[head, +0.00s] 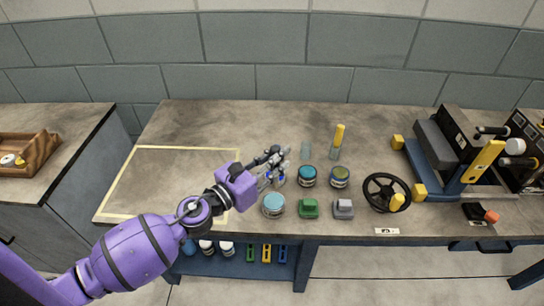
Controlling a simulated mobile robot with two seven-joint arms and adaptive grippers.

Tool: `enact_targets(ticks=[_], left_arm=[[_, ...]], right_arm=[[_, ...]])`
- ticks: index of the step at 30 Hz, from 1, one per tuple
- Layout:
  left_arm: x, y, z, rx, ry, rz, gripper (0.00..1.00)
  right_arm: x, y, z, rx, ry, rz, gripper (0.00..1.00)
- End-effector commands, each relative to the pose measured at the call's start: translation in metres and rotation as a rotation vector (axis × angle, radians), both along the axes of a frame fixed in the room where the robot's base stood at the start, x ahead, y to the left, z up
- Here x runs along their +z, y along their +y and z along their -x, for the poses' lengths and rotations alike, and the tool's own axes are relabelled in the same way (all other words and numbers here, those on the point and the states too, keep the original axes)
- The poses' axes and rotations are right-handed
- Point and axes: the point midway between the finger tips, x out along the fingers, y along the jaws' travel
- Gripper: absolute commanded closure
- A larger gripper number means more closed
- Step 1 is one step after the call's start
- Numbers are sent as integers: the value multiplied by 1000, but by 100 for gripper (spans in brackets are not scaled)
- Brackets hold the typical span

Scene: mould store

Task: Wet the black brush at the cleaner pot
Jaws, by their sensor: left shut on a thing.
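My left gripper (277,165) is over the middle of the bench, shut on what looks like the black brush, which is mostly lost among the dark fingers. A pale pot with blue marks (281,181) shows partly behind and below the fingers; I cannot tell whether the brush touches it. A light-blue-topped pot (273,204) stands just in front of the gripper. A teal-topped pot (307,176) and an olive-topped pot (340,176) stand to its right. Which one is the cleaner pot is too small to read. My right gripper is out of view.
A clear holder (306,150) looks empty; a yellow-handled tool (339,136) stands beside it. A blue-and-yellow clamp machine (436,160) fills the right. The taped bench area (150,180) at left is clear.

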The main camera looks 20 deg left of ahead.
Motion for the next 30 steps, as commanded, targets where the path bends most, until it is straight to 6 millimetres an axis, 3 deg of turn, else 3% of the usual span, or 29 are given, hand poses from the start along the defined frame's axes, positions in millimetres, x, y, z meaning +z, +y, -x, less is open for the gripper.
enact_targets(ticks=[13,30], left_arm=[[-19,4,-2,-48,5,2,100],[-71,4,-2,-48,5,3,100]], right_arm=[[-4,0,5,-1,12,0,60],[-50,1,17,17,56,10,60]])
